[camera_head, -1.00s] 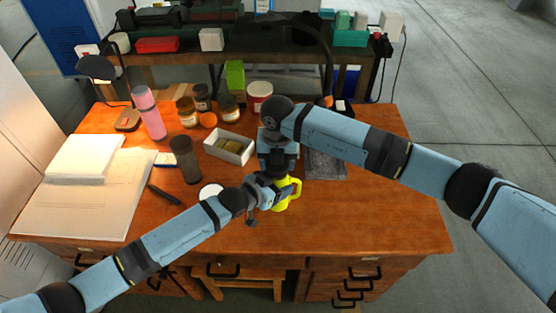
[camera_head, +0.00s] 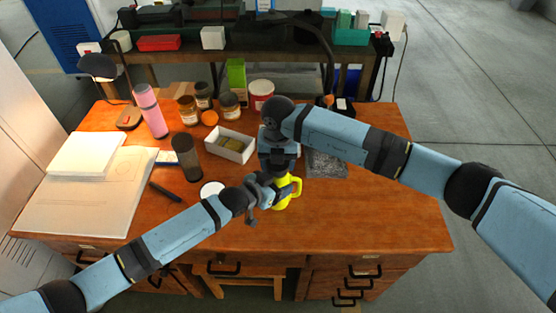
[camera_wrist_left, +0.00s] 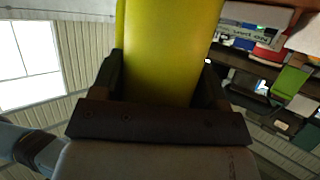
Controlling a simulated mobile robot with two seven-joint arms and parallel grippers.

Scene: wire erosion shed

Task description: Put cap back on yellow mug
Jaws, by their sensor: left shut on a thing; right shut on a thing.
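The yellow mug (camera_head: 284,201) is upright near the middle of the desk, its handle toward the right. My left gripper (camera_head: 268,190) is shut around its body from the left. The mug's yellow wall (camera_wrist_left: 170,50) fills the space between the left fingers in the left wrist view. My right gripper (camera_head: 281,170) points down directly above the mug, close to its top. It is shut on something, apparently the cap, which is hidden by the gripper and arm. The mug's rim is hidden too, so I cannot tell whether cap and mug touch.
A white disc (camera_head: 211,189) lies left of the mug, beside my left arm. A dark cup (camera_head: 186,158), a white box (camera_head: 230,146), a pink bottle (camera_head: 150,110) and several jars stand behind. The desk (camera_head: 375,220) is clear at the right front.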

